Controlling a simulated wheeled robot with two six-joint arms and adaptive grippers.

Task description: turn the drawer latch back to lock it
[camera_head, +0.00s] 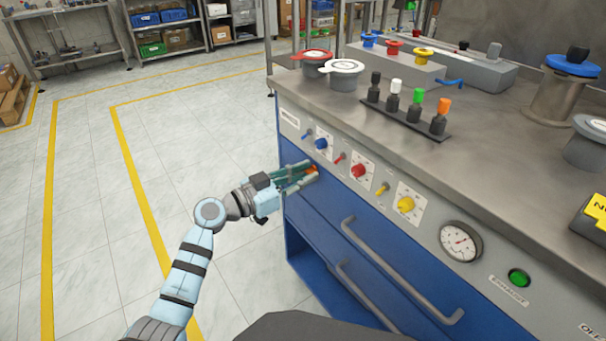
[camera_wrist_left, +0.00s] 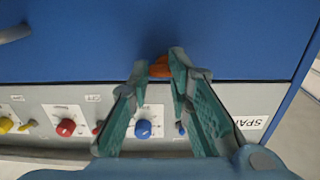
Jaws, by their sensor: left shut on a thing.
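The drawer latch is a small orange piece at the top left of the blue drawer front, and it shows in the head view (camera_head: 313,169). My left gripper (camera_head: 312,175) reaches it from the left. In the left wrist view the latch (camera_wrist_left: 160,68) sits between the two fingertips of the left gripper (camera_wrist_left: 161,72), which are shut on it. The fingers hide part of the latch, so its exact angle is hard to tell. The blue drawer (camera_head: 335,222) appears flush with the cabinet. My right gripper is not in view.
Above the drawer, the panel carries blue (camera_head: 321,143), red (camera_head: 358,170) and yellow (camera_head: 405,204) knobs with small levers. Drawer handles (camera_head: 395,270) stick out to the right. A gauge (camera_head: 460,241) is further right. The floor left of the cabinet is clear.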

